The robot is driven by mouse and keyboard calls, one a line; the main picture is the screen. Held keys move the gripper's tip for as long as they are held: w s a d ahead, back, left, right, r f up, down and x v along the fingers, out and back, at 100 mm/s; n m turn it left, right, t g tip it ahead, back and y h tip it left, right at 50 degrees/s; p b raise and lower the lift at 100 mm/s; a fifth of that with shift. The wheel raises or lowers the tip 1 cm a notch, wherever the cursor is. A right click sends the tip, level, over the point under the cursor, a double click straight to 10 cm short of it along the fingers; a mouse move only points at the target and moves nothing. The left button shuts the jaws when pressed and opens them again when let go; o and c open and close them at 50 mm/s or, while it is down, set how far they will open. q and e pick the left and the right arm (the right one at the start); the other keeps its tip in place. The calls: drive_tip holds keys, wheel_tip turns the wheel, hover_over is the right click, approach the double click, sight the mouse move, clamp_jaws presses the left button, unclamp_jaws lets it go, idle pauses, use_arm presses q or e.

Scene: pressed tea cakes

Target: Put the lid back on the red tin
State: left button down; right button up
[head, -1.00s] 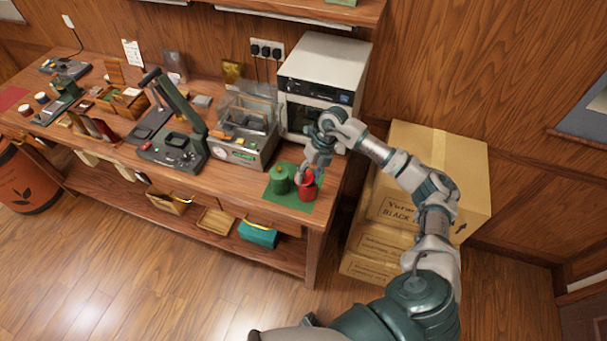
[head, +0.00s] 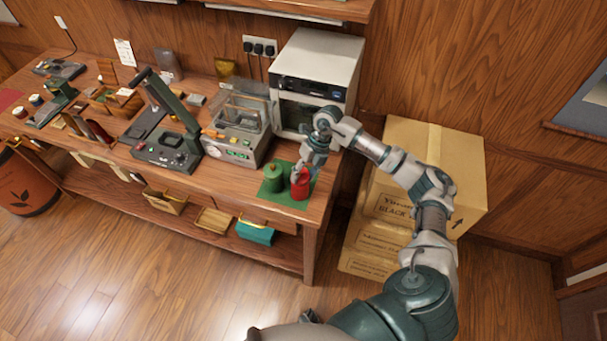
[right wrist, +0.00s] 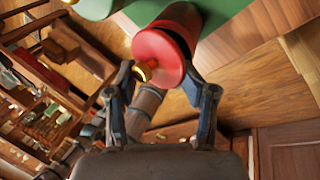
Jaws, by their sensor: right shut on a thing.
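The red tin (head: 300,188) stands upright on a green mat (head: 269,196) at the right end of the workbench. In the right wrist view the red tin (right wrist: 187,22) is partly hidden behind its round red lid (right wrist: 157,58), which has a gold knob (right wrist: 143,71). My right gripper (right wrist: 158,78) is shut on the lid, one finger at each side. The lid is at the tin's mouth, but I cannot tell whether it is fully seated. In the head view my right gripper (head: 300,169) is just above the tin. My left gripper is out of view.
A green tin (head: 273,178) stands close to the left of the red tin on the mat. A white oven-like cabinet (head: 317,70) is behind, and a grey machine (head: 237,140) is to the left. Stacked cardboard boxes (head: 437,165) stand right of the bench.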

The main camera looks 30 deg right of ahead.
drive_tip(key=shift+s+d+f, duration=0.2)
drive_tip(key=shift+f, duration=0.1)
drive_tip(key=shift+a, duration=0.2)
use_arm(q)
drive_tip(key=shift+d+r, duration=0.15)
use_arm(e)
drive_tip(key=shift+r, duration=0.1)
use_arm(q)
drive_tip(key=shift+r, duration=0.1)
use_arm(e)
drive_tip(key=shift+w, duration=0.1)
use_arm(q)
drive_tip(key=shift+p, duration=0.3)
use_arm(e)
drive_tip(key=shift+a, duration=0.25)
drive_tip(key=shift+c, duration=0.2)
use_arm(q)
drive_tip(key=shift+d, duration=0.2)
use_arm(e)
drive_tip(key=shift+o, duration=0.2)
drive_tip(key=shift+f, duration=0.2)
drive_tip(key=o, duration=1.4)
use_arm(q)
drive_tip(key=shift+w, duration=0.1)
use_arm(e)
drive_tip(key=shift+o, duration=0.7)
drive_tip(key=shift+w, duration=0.15)
